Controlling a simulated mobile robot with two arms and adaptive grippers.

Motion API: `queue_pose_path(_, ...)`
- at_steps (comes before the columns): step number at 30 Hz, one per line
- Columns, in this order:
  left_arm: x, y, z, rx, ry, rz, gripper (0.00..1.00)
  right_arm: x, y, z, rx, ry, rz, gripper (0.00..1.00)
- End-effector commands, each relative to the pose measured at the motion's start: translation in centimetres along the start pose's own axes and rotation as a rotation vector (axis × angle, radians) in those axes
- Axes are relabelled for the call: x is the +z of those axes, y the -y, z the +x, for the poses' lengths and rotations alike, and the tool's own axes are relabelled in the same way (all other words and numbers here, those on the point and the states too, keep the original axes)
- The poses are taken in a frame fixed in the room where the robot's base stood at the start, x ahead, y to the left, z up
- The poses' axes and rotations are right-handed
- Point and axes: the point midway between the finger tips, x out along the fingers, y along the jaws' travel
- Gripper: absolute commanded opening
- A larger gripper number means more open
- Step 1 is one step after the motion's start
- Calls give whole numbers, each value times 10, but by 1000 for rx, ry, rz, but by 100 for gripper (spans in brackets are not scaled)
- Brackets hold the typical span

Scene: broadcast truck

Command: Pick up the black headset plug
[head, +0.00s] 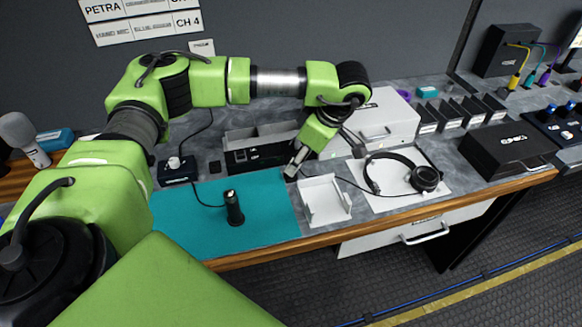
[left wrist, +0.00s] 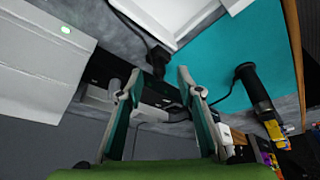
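My left gripper (head: 295,165) reaches down at the back of the counter, between the teal mat and the white tray. In the left wrist view its two fingers (left wrist: 159,78) are apart with nothing clasped between them. The black headset plug (left wrist: 157,57) lies just beyond the fingertips, roughly centred between them, with its cable leading away. In the head view the plug is small and mostly hidden at the fingertips. The black headset (head: 402,174) lies on a white sheet to the right, its cable running left toward the gripper. My right gripper is in neither view.
A white open tray (head: 325,212) stands right of the teal mat (head: 270,222). A black upright cylinder with a cable (head: 234,208) stands on the mat. A grey bin (head: 262,137) and a white case (head: 382,128) stand behind. A black box (head: 508,149) is farther right.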

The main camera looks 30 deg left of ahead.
Motion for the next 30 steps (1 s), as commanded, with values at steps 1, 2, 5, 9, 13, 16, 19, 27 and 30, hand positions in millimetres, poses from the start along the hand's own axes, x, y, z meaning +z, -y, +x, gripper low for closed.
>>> queue_pose_path(1, -4, 0, 5, -5, -1, -2, 33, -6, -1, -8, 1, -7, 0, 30)
queue_pose_path(2, -5, 0, 10, -5, -1, -3, 33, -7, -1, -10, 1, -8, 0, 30)
queue_pose_path(5, -4, -1, 26, -3, 0, -2, 33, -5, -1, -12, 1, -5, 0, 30)
queue_pose_path(9, -4, -1, 36, -2, 1, -1, 33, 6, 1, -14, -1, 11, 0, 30)
queue_pose_path(13, -3, -1, 37, -1, 1, -1, 33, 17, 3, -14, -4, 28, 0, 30)
queue_pose_path(16, -3, -1, 36, -1, 1, -1, 28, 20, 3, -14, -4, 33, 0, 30)
queue_pose_path(19, -3, -1, 36, -1, 1, -1, 2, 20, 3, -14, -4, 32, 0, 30)
queue_pose_path(27, -3, -2, 36, -1, 1, -1, 0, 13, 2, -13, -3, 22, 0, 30)
queue_pose_path(30, -3, -2, 35, 0, 1, -1, 0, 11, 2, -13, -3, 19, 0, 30)
